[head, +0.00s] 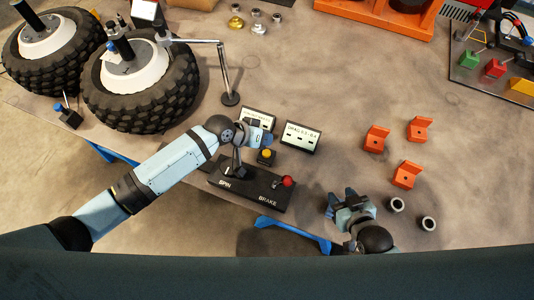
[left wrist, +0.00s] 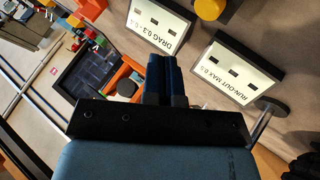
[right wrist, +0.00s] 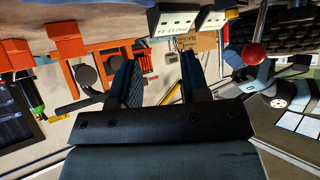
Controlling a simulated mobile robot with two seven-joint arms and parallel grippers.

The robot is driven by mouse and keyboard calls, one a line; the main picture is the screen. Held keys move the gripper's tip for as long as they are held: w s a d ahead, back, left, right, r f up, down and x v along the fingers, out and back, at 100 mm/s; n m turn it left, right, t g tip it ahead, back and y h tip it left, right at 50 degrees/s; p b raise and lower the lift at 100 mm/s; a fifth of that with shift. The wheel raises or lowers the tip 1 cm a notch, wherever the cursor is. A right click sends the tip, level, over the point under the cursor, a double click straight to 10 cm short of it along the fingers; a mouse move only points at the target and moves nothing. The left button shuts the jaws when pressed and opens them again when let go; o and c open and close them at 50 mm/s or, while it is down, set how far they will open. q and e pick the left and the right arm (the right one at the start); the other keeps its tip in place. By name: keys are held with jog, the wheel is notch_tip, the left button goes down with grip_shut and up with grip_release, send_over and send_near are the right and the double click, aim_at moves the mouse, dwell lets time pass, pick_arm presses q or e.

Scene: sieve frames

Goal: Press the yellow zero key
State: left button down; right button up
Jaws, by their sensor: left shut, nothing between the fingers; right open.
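The yellow key (head: 266,153) sits on a small black block in front of the two readout boxes. It also shows, cut off by the top edge, in the left wrist view (left wrist: 209,9). My left gripper (head: 267,139) is just behind the key in the head view, apart from it as far as I can tell. Its fingers (left wrist: 162,75) are shut together and empty. My right gripper (head: 341,199) is open and empty over the table's front part, right of the red-knobbed lever. Its spread fingers show in the right wrist view (right wrist: 158,75).
A black SPIN/BRAKE panel (head: 245,187) with a red knob (head: 288,181) lies in front of the key. The DRAG box (head: 301,138) and the run-out box (head: 258,116) stand behind. Orange brackets (head: 376,138) and grey rings (head: 396,204) lie right; wheels (head: 140,92) stand left.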

aim_at(266, 151)
pick_arm(q)
notch_tip(266, 151, down, 2)
jog(key=shift+f+b, duration=0.1)
jog(key=shift+b, duration=0.4)
pick_arm(e)
notch_tip(266, 151, down, 2)
jog(key=shift+w+a, duration=0.1)
jog(key=shift+w, duration=0.05)
pick_arm(q)
jog(key=shift+d+f, duration=0.1)
jog(key=shift+f, duration=0.2)
pick_arm(e)
jog(key=shift+w, duration=0.2)
pick_arm(q)
jog(key=shift+f, duration=0.4)
pick_arm(e)
jog(key=shift+w+a, duration=0.15)
pick_arm(q)
jog(key=shift+f, duration=0.15)
pick_arm(e)
jog(key=shift+a, duration=0.15)
jog(key=shift+a+r, duration=0.15)
jog(key=shift+a, duration=0.1)
jog(key=shift+d+f, duration=0.3)
jog(key=shift+d, duration=0.05)
jog(key=shift+a+r, duration=0.1)
jog(key=shift+r, duration=0.15)
jog(key=shift+f, duration=0.2)
